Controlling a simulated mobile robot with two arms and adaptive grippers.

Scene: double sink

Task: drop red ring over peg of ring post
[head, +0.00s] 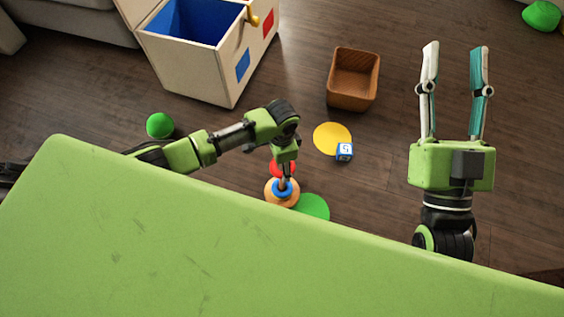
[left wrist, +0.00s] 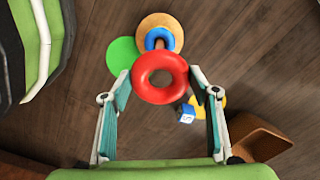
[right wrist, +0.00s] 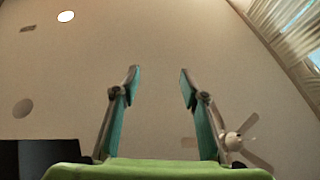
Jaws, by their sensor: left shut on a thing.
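The red ring (left wrist: 142,82) is between the fingertips of my left gripper (left wrist: 160,76), which is shut on it. It also shows in the head view (head: 276,170), partly covered by that gripper. The ring post (left wrist: 150,20) has a round wooden base with a blue ring (left wrist: 151,36) around its peg. In the head view the post (head: 276,202) lies just below the red ring in the picture. The red ring appears above the post and off to one side of it in the left wrist view. My right gripper (head: 456,48) is open and empty, away from the post.
A green disc (head: 316,206) is beside the post. A yellow disc (head: 331,138) and a blue block (head: 345,152) lie nearby. A brown basket (head: 353,80), a toy box (head: 200,65) and a green ball (head: 160,125) stand farther out. A green surface (head: 200,240) fills the foreground.

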